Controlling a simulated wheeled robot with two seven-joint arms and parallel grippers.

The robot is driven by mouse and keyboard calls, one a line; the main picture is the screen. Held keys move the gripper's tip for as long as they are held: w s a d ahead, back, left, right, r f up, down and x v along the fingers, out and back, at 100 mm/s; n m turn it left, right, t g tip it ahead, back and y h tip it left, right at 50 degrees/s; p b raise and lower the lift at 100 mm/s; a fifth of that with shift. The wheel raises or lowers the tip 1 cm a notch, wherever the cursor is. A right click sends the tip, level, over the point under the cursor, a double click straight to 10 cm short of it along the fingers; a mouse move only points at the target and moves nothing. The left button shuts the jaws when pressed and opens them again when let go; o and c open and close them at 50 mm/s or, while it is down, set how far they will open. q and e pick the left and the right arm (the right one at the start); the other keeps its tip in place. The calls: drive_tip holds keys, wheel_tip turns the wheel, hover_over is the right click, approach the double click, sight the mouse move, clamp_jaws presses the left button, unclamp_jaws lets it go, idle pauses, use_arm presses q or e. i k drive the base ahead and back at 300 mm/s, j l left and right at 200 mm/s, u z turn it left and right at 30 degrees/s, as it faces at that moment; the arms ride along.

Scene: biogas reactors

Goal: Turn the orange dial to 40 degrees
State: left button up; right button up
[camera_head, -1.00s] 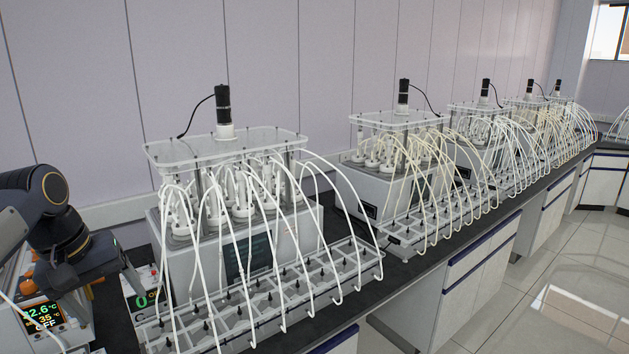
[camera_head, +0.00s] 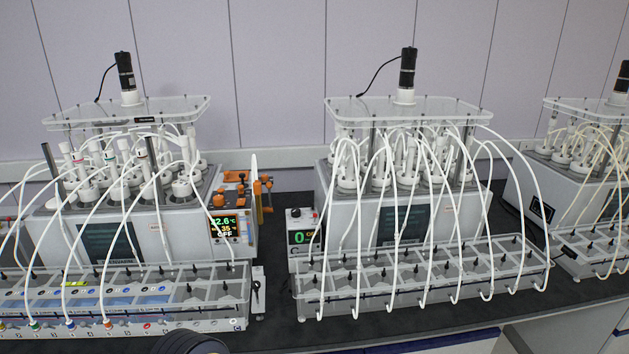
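A heating controller (camera_head: 246,232) stands at the right end of the left reactor. Its dark display (camera_head: 223,227) shows a reading ending in 2.6 °C, a line with 35, and OFF. Several orange fittings (camera_head: 236,190) sit on top of and beside the controller. The orange dial is too small to pick out surely among the orange parts near the display. White tubes cross in front of part of the controller. Neither of my grippers is in view. Only a dark rounded part of my arm shows at the bottom edge, left of centre.
A box with a green 0 display (camera_head: 302,237) stands right of the controller, beside the middle reactor (camera_head: 406,215). Tube racks (camera_head: 425,281) line the front of the black bench (camera_head: 400,328). A narrow gap separates the left and middle racks.

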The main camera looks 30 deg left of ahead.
sight(219, 199)
drive_tip(key=u, duration=1.7)
drive_tip(key=i+j+u, duration=0.5)
drive_tip(key=i+u, duration=0.2)
drive_tip(key=i, duration=0.2)
